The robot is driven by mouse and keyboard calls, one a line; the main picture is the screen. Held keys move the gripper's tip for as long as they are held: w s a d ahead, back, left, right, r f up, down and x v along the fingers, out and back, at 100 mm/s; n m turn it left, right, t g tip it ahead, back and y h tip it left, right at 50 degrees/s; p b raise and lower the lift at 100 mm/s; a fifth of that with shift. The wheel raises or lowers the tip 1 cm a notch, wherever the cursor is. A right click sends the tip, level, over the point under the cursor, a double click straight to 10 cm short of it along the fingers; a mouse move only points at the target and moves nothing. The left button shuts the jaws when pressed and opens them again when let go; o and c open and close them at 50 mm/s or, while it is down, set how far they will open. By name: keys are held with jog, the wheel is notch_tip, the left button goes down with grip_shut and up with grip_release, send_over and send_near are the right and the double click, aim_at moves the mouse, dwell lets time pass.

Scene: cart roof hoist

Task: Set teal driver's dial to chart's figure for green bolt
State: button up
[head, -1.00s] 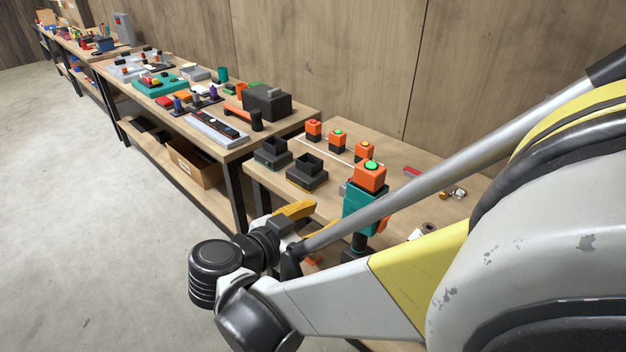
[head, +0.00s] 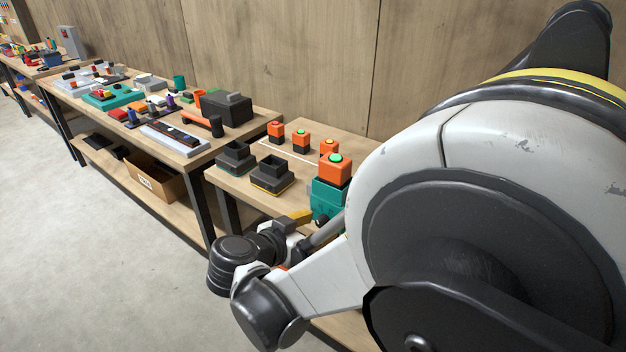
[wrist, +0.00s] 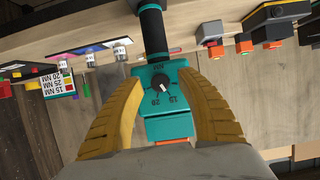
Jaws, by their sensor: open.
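The teal driver (head: 325,203) stands on the near bench with an orange block with a green button on top. In the wrist view the teal driver (wrist: 167,127) lies between my fingers, its black shaft running up the picture. Its face has a round dial (wrist: 163,87) with a light pointer mark and small figures; the exact setting is too small to tell. A small chart (wrist: 58,87) at the left shows NM figures beside colour patches; which figure pairs with green is unclear. My gripper (wrist: 162,83) is open, its yellow fingers either side of the driver. It is partly hidden in the head view (head: 297,217).
Black sockets (head: 270,172) and several orange blocks (head: 301,138) stand on the near bench beside the driver. A second bench (head: 150,120) crowded with tools and boxes runs off to the left. The floor (head: 100,240) left of the benches is clear.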

grip_shut()
dwell(0.4)
jog(key=shift+s+d+f+m+t+y+b, duration=0.1)
jog(key=shift+m+t+y+b, duration=0.75)
jog(key=shift+m, duration=0.85)
jog(key=shift+m+t+y+b, duration=0.55)
jog(key=shift+m+t+b, duration=0.45)
jog(key=shift+m, duration=0.7)
